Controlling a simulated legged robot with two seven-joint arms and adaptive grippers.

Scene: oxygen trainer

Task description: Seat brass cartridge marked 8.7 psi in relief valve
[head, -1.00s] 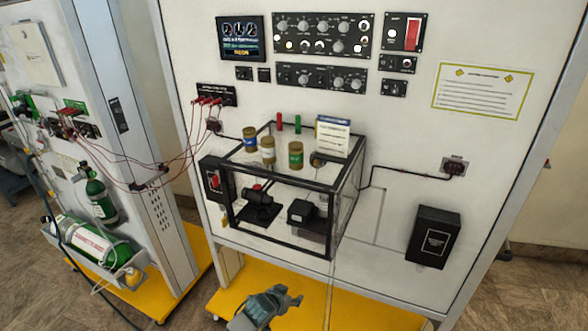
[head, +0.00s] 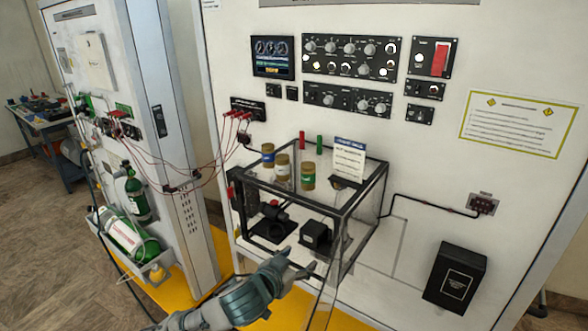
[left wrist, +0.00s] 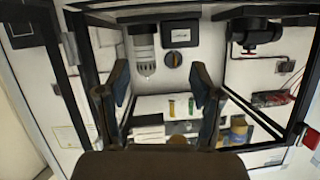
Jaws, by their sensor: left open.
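Three brass cartridges stand on top of a black-framed clear case: one with a blue band (head: 268,154), one with a white band (head: 283,166) and one with a green band (head: 308,177). Their markings are too small to read. Inside the case sit a black fitting with a red cap (head: 272,222) and a black box (head: 316,235); I cannot tell which is the relief valve. My left gripper (head: 299,264) is open and empty, in front of the case's lower front. In the left wrist view its fingers (left wrist: 161,98) stand apart. My right gripper is out of view.
The case's black frame (head: 344,215) surrounds the fittings. A white card (head: 348,160) and red and green pins (head: 319,145) stand on its top. Red-tipped cables (head: 236,116) hang at left. A black box (head: 456,276) is mounted at lower right.

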